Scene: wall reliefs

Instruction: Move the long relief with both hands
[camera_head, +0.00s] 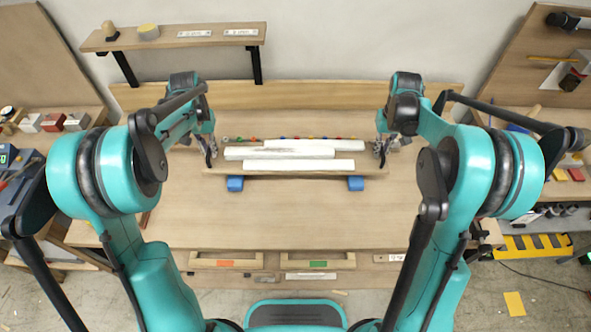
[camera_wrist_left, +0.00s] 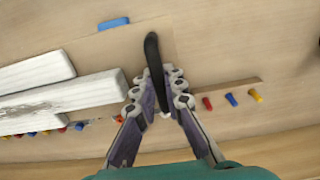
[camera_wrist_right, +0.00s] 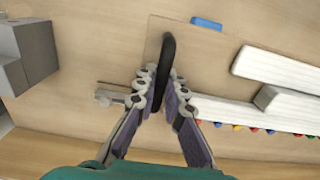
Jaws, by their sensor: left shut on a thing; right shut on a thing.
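The long relief (camera_head: 372,170) is a thin wooden panel with long white raised bars (camera_head: 298,164) along it. It lies across the middle of the bench. A black handle stands at each end, seen in the left wrist view (camera_wrist_left: 153,55) and the right wrist view (camera_wrist_right: 167,60). My left gripper (camera_head: 211,158) is shut on the left handle. My right gripper (camera_head: 381,153) is shut on the right handle. Two blue blocks (camera_head: 235,184) (camera_head: 355,184) show at the panel's front edge. I cannot tell whether the panel rests on them.
A row of coloured pegs (camera_wrist_left: 232,99) runs behind the relief. A shelf (camera_head: 180,39) stands at the back left. A grey block (camera_wrist_right: 28,55) is near my right gripper. The bench top (camera_head: 290,220) in front of the relief is clear.

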